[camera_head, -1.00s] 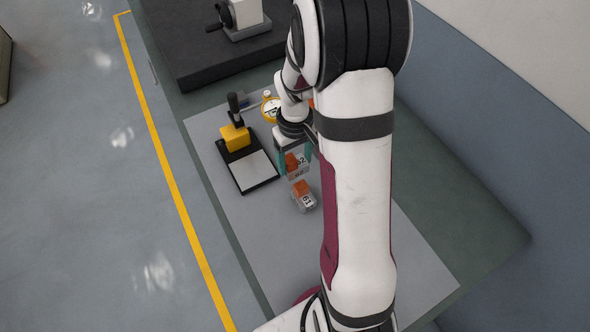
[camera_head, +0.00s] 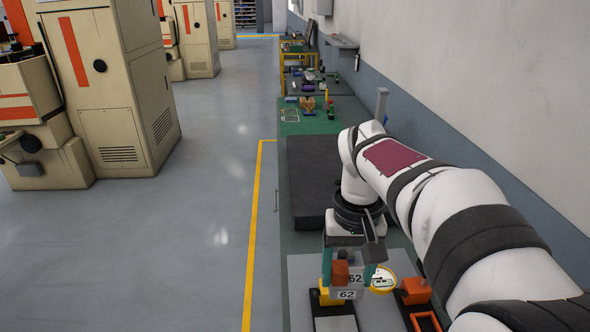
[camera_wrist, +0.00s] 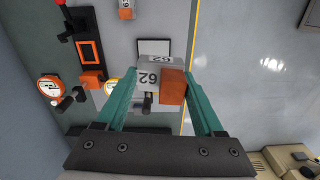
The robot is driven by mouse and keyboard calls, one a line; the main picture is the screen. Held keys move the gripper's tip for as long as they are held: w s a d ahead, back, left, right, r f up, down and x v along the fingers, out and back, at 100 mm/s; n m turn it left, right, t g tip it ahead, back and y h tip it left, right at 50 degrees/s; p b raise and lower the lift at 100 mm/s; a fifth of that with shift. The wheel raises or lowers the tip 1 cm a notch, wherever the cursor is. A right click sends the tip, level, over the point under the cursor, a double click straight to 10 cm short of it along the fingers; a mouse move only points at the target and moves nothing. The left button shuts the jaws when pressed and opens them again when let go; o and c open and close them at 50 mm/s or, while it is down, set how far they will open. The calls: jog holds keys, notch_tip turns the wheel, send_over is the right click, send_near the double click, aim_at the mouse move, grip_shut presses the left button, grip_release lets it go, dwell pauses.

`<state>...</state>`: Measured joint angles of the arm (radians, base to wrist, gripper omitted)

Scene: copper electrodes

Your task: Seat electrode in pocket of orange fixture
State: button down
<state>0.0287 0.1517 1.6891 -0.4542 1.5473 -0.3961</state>
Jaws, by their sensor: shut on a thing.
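My gripper (camera_head: 348,274) is shut on an electrode (camera_head: 347,294), a grey block marked 62 with an orange-copper block on one side. In the wrist view, my gripper (camera_wrist: 161,80) has its teal fingers on both sides of the electrode (camera_wrist: 148,78). It appears held above the bench, apart from the fixture. The orange fixture (camera_head: 416,291) is to the right of my gripper in the head view, partly cut off by the frame. In the wrist view, its rectangular orange frame (camera_wrist: 101,51) lies on a black base, left of the electrode; the opening looks empty.
A second electrode (camera_wrist: 127,11) lies at the top of the wrist view. A yellow dial gauge (camera_head: 383,279) is between my gripper and the fixture. Below the held electrode is a black stand with a pale plate (camera_head: 335,324). A dark slab (camera_head: 312,180) lies behind.

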jog(key=w+d+f+m, duration=0.2)
jog(key=d+f+m, duration=0.6)
jog(key=d, duration=0.4)
jog(key=w+d+f+m, duration=0.2)
jog(key=d+f+m, duration=0.7)
jog(key=d, duration=0.3)
jog(key=shift+w, duration=0.35)
jog(key=shift+f, duration=2.9)
jog(key=shift+f, duration=1.15)
grip_release()
